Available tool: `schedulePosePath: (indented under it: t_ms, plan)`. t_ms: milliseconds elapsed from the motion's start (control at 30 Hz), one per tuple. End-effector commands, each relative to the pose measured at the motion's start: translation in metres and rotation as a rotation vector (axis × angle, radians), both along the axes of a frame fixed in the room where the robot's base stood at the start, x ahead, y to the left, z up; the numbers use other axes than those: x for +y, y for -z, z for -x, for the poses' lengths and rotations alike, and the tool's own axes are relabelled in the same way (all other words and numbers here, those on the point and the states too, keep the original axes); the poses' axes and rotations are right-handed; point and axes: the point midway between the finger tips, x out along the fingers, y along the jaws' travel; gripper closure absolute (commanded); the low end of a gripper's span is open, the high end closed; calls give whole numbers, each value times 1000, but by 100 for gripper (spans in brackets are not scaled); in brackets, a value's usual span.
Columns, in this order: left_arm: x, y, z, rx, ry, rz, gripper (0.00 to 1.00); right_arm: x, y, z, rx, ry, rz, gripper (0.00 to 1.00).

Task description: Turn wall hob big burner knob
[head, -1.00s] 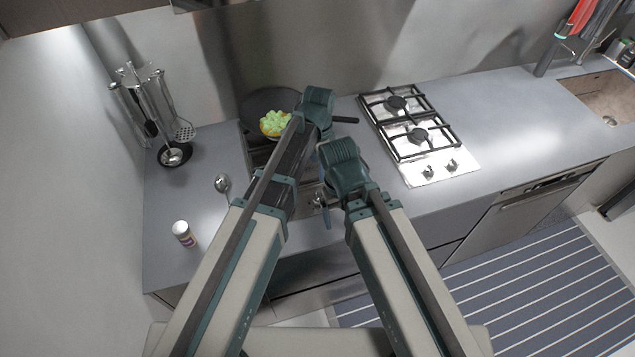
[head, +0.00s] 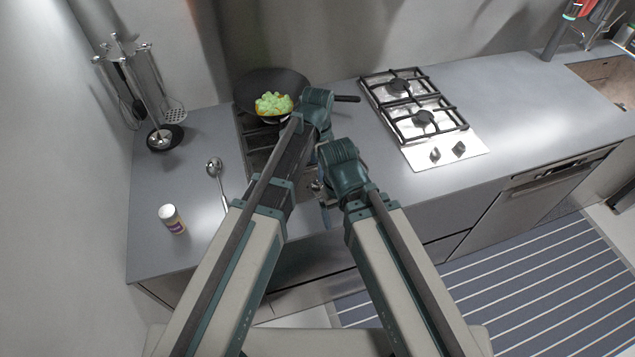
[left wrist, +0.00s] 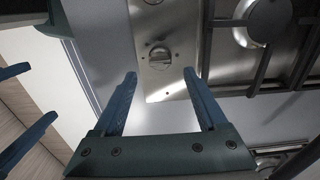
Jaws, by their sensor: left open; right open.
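The left hob (head: 256,160) lies near the wall and carries a wok. My arms cover much of its right side in the head view. In the left wrist view a round metal knob (left wrist: 160,57) sits on a steel plate, with part of another knob (left wrist: 152,1) at the top edge. My left gripper (left wrist: 160,77) is open and empty, its fingertips just short of the knob and to either side of it. My right gripper (left wrist: 41,91) is open and empty at the left of that view; in the head view its fingers are mostly hidden.
A wok (head: 285,84) with green food stands on the left hob, its handle pointing right. A second hob (head: 418,112) with two knobs is on the right. A spoon (head: 217,180), a jar (head: 172,219) and a utensil rack (head: 150,95) are at the left.

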Motion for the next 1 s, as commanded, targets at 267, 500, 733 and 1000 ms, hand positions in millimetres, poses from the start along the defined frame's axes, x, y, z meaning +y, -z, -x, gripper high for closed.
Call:
schedulePosePath:
  t_ms: [267,500,733,1000]
  plan:
    - [0,41,0,0,0,0,25,0,41,0,0,1,0,12]
    - [0,46,0,1,0,0,25,0,46,0,0,2,0,12]
    - [0,45,0,1,0,0,34,0,45,0,0,2,0,12]
    - [0,45,0,1,0,0,83,0,45,0,0,2,0,12]
